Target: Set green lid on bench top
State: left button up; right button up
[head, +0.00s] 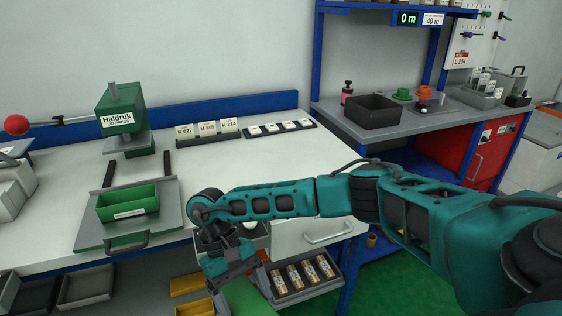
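My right arm reaches in from the right, and its gripper (230,264) points down in front of the bench's near edge. A bright green piece (246,298) shows just below this gripper at the bottom of the view. It may be the green lid, but its outline is partly hidden and cut off. I cannot tell whether the fingers touch or hold it. The white bench top (270,160) lies behind and above the gripper. My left gripper is not in view.
A green bin (128,203) sits on a grey tray (160,222) before the green press (121,112). Label blocks (208,130) and a dark strip (280,129) stand at the back. An open drawer (330,284) with rolls is near the gripper. The middle bench top is clear.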

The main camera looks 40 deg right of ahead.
aim_at(322, 153)
jog(key=l+u, duration=0.1)
jog(key=l, duration=0.35)
jog(key=k+l, duration=0.15)
jog(key=l, duration=0.3)
jog(key=k+l+u, duration=0.15)
jog(key=l, duration=0.7)
jog(key=k+l+u, duration=0.15)
jog(key=l, duration=0.25)
jog(key=k+l+u, duration=0.1)
jog(key=l, duration=0.35)
jog(key=k+l, duration=0.15)
jog(key=l, duration=0.25)
jog(key=u, duration=0.05)
